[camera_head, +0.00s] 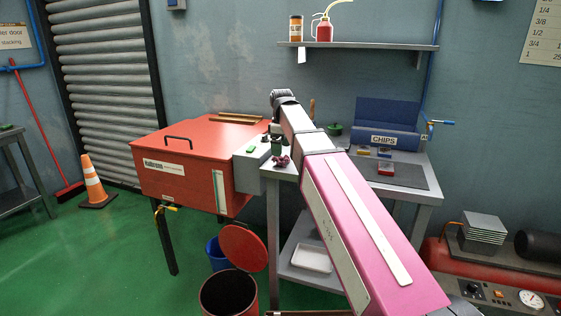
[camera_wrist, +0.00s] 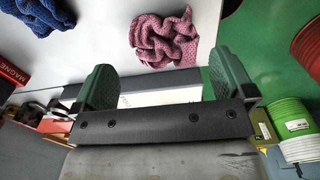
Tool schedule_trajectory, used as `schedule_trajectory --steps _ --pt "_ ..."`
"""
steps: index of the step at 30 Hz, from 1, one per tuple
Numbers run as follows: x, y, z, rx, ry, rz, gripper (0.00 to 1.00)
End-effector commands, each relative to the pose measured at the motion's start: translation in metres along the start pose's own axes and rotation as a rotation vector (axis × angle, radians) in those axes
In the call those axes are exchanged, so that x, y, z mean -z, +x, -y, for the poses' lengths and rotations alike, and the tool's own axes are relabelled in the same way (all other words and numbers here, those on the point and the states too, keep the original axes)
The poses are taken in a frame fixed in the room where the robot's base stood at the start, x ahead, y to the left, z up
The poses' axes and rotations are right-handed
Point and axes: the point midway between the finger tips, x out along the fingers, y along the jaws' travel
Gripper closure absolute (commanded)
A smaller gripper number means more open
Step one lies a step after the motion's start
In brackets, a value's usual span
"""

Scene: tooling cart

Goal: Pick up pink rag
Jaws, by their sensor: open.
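The pink rag (camera_wrist: 165,40) is a crumpled knitted cloth lying on a pale grey bench top in the wrist view. It also shows small and dark in the head view (camera_head: 282,161), near the bench's left edge. My gripper (camera_wrist: 164,84) is open, its two green pads standing apart with nothing between them. The rag lies beyond the fingertips, roughly centred across the gap, and looks apart from both pads. In the head view my gripper (camera_head: 276,143) is small, over the bench close to the rag.
A blue rag (camera_wrist: 40,14) lies left of the pink one. The bench edge drops to green floor on the right. A red parts washer (camera_head: 172,170) stands left of the bench (camera_head: 425,190). A blue chips bin (camera_head: 385,138) stands at the bench's back.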

Motion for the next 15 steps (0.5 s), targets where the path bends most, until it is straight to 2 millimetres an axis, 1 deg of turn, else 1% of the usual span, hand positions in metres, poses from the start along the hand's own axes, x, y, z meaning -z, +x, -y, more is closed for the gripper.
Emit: schedule_trajectory --steps 6,9,12,15 --pt "0.002 0.027 0.005 0.002 -0.001 0.001 0.00" --pt "0.002 0.040 0.004 0.002 0.000 0.001 0.00" --pt "0.002 0.046 0.004 0.000 0.000 0.000 0.00" --pt "0.002 0.047 0.004 0.000 0.000 0.000 0.00"
